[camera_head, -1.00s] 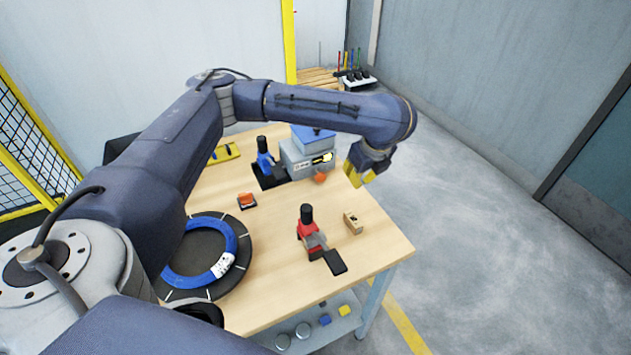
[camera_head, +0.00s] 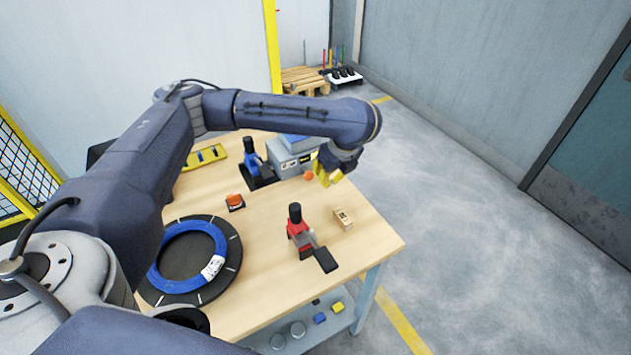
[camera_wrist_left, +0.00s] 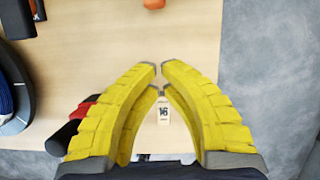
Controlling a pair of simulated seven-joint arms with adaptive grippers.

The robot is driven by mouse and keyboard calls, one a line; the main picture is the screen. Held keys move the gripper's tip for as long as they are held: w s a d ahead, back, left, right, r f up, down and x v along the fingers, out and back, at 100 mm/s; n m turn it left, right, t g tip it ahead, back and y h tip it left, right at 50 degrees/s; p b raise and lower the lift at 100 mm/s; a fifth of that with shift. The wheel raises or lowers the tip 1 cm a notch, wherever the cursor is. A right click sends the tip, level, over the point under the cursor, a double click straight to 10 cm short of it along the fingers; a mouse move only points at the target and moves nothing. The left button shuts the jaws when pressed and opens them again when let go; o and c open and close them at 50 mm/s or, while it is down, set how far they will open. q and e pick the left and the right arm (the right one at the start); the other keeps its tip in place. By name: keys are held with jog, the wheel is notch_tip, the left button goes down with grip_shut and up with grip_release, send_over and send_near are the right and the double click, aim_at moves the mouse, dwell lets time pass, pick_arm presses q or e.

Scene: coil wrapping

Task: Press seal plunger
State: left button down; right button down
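A red tool with an upright black knob (camera_head: 296,228) and a black foot stands on the table's front right. A blue tool with a black handle (camera_head: 252,162) stands farther back. No label shows which part is the seal plunger. My left gripper (camera_head: 327,177), with yellow fingers, hangs above the table's right side, behind the red tool and empty. In the left wrist view its fingertips (camera_wrist_left: 157,67) almost meet. The wooden block (camera_wrist_left: 163,113) marked 16 shows between the fingers, below them. The red tool (camera_wrist_left: 86,107) is partly hidden by the left finger. My right gripper is out of view.
A blue coil (camera_head: 212,268) lies on a black round plate at the left. An orange button on a black base (camera_head: 234,201) and a small orange piece (camera_head: 308,175) are on the table. Grey boxes (camera_head: 288,160) stand at the back. The front-right tabletop is mostly clear.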

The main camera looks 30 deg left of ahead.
aim_at(310, 176)
pick_arm(q)
jog(key=x, duration=0.8)
jog(key=shift+w+a, duration=0.25)
jog(key=shift+a, duration=0.25)
jog(key=shift+w+a, duration=0.3)
jog(key=shift+a, duration=0.15)
jog(key=shift+w+a, duration=0.45)
jog(key=shift+a, duration=0.2)
jog(key=shift+w+a, duration=0.35)
jog(key=shift+a, duration=0.3)
jog(key=shift+w+a, duration=0.4)
jog(key=shift+a, duration=0.2)
jog(key=d, duration=0.1)
jog(key=s+d, duration=0.2)
jog(key=shift+d+r, duration=0.25)
jog(key=shift+d, duration=0.1)
jog(key=v, duration=1)
